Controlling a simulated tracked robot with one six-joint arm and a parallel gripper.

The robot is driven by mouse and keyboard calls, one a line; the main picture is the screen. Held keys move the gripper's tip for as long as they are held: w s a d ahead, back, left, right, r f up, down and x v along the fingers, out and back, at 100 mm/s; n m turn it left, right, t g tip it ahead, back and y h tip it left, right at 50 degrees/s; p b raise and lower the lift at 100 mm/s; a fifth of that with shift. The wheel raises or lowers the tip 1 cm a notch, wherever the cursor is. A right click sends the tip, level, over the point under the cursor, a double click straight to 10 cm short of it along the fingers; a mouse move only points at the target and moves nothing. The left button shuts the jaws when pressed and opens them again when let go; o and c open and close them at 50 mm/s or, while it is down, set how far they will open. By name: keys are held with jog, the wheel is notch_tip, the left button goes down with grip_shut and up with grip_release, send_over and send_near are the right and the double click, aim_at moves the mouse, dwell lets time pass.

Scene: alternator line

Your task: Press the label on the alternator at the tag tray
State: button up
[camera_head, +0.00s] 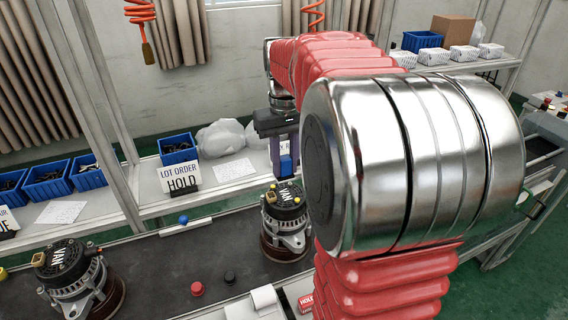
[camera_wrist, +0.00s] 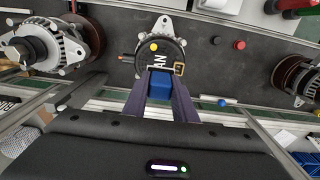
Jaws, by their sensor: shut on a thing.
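The alternator (camera_head: 287,222), with a black top marked "VAN" and a yellow dot, stands upright on a brown base on the dark belt; it also shows in the wrist view (camera_wrist: 165,30). My gripper (camera_head: 286,150) points down above its rear edge, shut on a blue block (camera_wrist: 161,88) between purple fingers. The block also shows in the head view (camera_head: 286,165). It appears apart from the alternator in the head view. In the wrist view, the fingers and block cover part of the alternator's top. I cannot tell which thing is the tag tray.
Another alternator (camera_head: 77,280) stands at left on the belt. A red button (camera_head: 197,288) and a black one (camera_head: 229,278) lie between. Behind are a "LOT ORDER HOLD" sign (camera_head: 180,178) and blue bins (camera_head: 178,148). My arm hides much of the right side.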

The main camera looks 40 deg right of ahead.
aim_at(286, 175)
jog(key=shift+s, duration=0.15)
jog(key=shift+f, duration=2.4)
jog(key=shift+f, duration=0.55)
dwell(0.7)
jog(key=shift+r, duration=0.15)
dwell(0.6)
jog(key=shift+r, duration=3.4)
jog(key=shift+s+f, duration=0.1)
